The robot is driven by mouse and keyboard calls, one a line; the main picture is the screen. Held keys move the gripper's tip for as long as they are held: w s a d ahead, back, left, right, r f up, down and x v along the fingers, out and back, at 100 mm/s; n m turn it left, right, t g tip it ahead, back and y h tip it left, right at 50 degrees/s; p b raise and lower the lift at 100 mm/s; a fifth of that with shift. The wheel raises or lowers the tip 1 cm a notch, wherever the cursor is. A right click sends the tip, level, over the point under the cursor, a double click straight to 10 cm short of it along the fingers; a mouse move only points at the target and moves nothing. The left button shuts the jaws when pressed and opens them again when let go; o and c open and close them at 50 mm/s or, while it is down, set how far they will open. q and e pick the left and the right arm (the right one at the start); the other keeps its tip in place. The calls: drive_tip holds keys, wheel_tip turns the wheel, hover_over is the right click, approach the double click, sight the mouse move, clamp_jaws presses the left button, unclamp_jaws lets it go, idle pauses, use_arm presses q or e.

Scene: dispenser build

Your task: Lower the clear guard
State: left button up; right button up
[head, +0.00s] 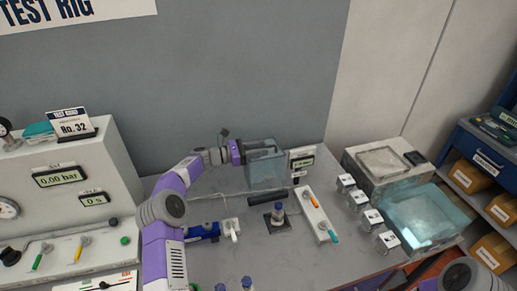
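A clear, box-like panel piece (266,172), which looks like the clear guard, stands upright at the back of the grey bench. My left gripper (262,148) reaches in from the left at its upper edge. The fingers overlap the top of the guard in the head view; whether they touch or grip it is too small to tell. A dark blue-capped part (279,208) stands upright on a black square base in front of the guard. My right gripper is out of view; only a piece of my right arm shows at the bottom right corner.
A small display (302,158) stands right of the guard. A blue tool (203,232) lies left. A pressure panel (75,180) fills the left.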

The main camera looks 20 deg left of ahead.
use_arm(q)
clamp_jaws()
drive_tip(key=shift+r, duration=0.1)
drive_tip(key=shift+s+d, duration=0.15)
drive_tip(key=shift+s, duration=0.05)
idle(0.4)
drive_tip(key=shift+s+d+r+m+b, duration=0.1)
drive_tip(key=shift+s+d+m+b, duration=0.4)
drive_tip(key=shift+s+m+b, duration=0.3)
drive_tip(key=s+d+f+m+b, duration=0.1)
drive_tip(key=s+d+m+b, duration=0.4)
drive_tip(key=s+b, duration=0.3)
drive_tip(key=d+b, duration=0.1)
drive_tip(key=b, duration=0.2)
drive_tip(key=shift+s+d+f+m+b, duration=0.15)
drive_tip(key=shift+d+f+m+b, duration=0.05)
drive_tip(key=shift+d+m+b, duration=0.1)
unclamp_jaws()
